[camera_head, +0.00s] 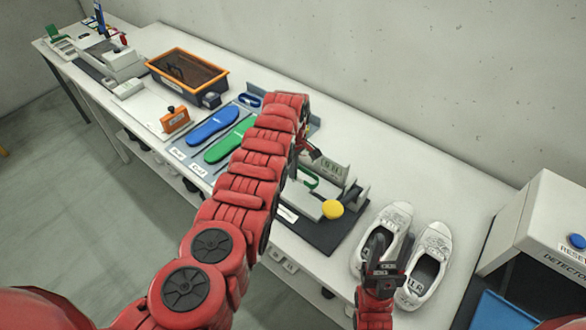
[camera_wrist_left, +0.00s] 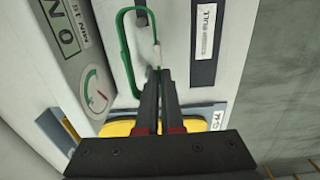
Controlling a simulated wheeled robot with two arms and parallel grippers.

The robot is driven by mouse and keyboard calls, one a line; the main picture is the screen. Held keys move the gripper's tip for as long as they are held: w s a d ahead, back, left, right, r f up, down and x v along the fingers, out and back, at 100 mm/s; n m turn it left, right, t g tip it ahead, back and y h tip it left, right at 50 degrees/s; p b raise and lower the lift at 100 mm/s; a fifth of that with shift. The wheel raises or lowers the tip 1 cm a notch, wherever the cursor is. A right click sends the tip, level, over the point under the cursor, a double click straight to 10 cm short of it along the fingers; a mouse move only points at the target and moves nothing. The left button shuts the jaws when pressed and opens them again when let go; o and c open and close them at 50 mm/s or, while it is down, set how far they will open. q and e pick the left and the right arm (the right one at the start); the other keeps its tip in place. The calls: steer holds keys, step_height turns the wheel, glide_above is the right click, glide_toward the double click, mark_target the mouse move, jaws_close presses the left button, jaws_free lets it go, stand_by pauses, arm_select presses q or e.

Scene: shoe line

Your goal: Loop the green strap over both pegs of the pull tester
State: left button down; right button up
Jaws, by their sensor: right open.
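The green strap (camera_head: 309,180) is a thin loop at the pull tester (camera_head: 331,172), a grey device on a dark base with a yellow knob (camera_head: 332,209). In the left wrist view the strap (camera_wrist_left: 126,55) forms a long bend above a pale surface, beside the round gauge (camera_wrist_left: 96,92). My left gripper (camera_head: 312,156) is over the tester. Its fingers (camera_wrist_left: 157,75) are close together with a bit of green strap between the tips. A dark stub shows at the loop's far end; whether it is a peg is unclear. My right gripper (camera_head: 381,266) is open and empty above the shoes.
White shoes (camera_head: 431,258) stand right of the tester, with a grey detector box (camera_head: 535,225) beyond. Blue (camera_head: 212,125) and green (camera_head: 230,139) insoles lie left of my arm. An orange-rimmed bin (camera_head: 188,74) stands farther back. Free table lies behind the shoes.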

arm_select(q)
steer(key=shift+f+b, duration=1.85)
steer(key=shift+f, duration=0.35)
steer(key=c, duration=1)
jaws_free()
steer(key=shift+r, duration=0.1)
step_height(320, 180, up, 10)
steer(key=p, duration=0.8)
step_height(320, 180, up, 7)
steer(key=shift+r+p, duration=0.15)
steer(key=shift+p, duration=0.6)
